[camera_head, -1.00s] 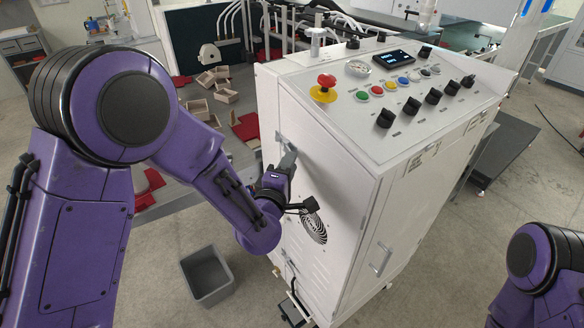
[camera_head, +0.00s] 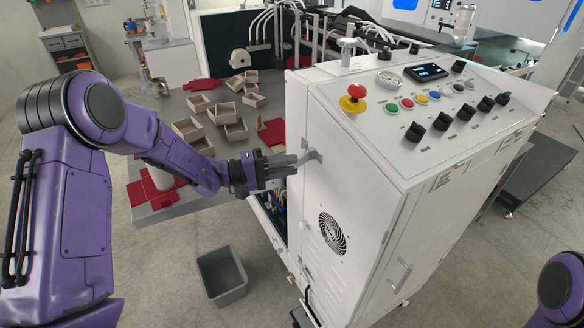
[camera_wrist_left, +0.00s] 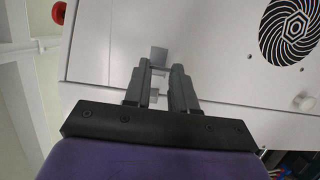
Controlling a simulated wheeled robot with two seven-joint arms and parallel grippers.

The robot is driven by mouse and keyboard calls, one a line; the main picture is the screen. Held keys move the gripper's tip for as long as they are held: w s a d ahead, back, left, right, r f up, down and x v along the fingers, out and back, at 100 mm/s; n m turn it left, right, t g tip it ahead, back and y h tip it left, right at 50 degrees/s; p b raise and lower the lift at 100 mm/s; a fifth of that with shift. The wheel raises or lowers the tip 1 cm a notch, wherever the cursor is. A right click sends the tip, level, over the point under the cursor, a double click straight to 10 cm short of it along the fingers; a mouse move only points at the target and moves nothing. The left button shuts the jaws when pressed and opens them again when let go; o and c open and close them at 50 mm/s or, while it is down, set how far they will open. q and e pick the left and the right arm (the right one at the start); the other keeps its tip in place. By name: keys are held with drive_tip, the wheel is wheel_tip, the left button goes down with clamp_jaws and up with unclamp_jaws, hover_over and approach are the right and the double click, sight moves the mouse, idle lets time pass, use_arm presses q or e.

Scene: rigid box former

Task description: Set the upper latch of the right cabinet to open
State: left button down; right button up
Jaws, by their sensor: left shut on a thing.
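The right cabinet (camera_head: 345,150) is a white box with a sloped control panel on top and a round fan grille on its side panel. Its upper latch (camera_head: 312,156) is a small grey piece near the upper left edge of that panel. My left gripper (camera_head: 282,166) reaches it from the left, fingers pointing right and shut on it. In the left wrist view, the latch (camera_wrist_left: 158,55) shows at and between the fingertips (camera_wrist_left: 160,72), partly hidden by them. My right gripper is out of view.
A red emergency button (camera_head: 354,92) and several knobs sit on the panel top. A dark gap with coloured parts (camera_head: 272,208) shows beside the panel's left edge. A grey bin (camera_head: 222,275) stands on the floor. Several small boxes (camera_head: 228,112) lie on the table behind.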

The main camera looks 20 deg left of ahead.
sight(301, 163)
use_arm(q)
drive_tip(key=g, duration=0.1)
drive_tip(key=m+g+h, duration=0.1)
drive_tip(key=w+a+m+b, duration=0.1)
drive_tip(key=shift+a+f+g+h, duration=0.1)
drive_tip(key=shift+f+g+h, duration=0.2)
drive_tip(key=shift+g, duration=0.1)
drive_tip(key=m+g+b, duration=0.1)
drive_tip(key=g, duration=0.1)
drive_tip(key=w+a+m+g+h+b, duration=0.1)
drive_tip(key=b, duration=0.1)
drive_tip(key=w+m+g+b, duration=0.1)
drive_tip(key=g+b, duration=0.1)
drive_tip(key=shift+a+f+m+g+h, duration=0.15)
drive_tip(key=shift+a+m+g+h, duration=0.15)
drive_tip(key=shift+m, duration=0.1)
drive_tip(key=g+b, duration=0.1)
drive_tip(key=m+g+b, duration=0.1)
drive_tip(key=w+m+g+b, duration=0.1)
drive_tip(key=shift+a+r, duration=0.25)
drive_tip(key=shift+r, duration=0.1)
drive_tip(key=c, duration=0.9)
unclamp_jaws()
drive_tip(key=shift+r, duration=0.1)
